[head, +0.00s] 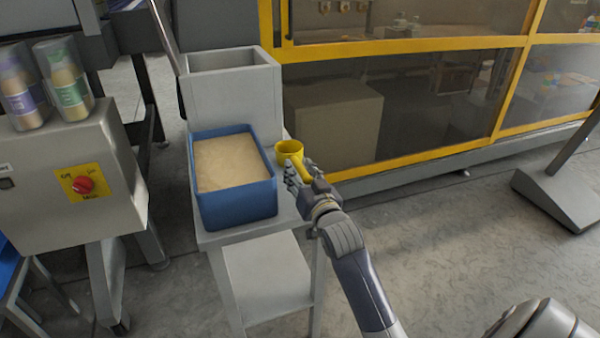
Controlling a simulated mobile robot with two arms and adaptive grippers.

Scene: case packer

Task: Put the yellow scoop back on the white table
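The yellow scoop (290,151) is in the head view at the right edge of the white table (243,234), with its round cup at the back and its handle toward me. My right gripper (294,174) is at the scoop's handle, its fingers around it. The gripper looks closed on the handle. The scoop is at about the height of the blue bin's rim; whether it touches the table is hidden. My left gripper is not in view.
A blue bin (238,208) of pale powder stands on the table, left of the scoop. A grey open box (232,97) stands behind it. A yellow-framed machine (400,164) runs along the back. A control box with a red knob (84,185) is at left.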

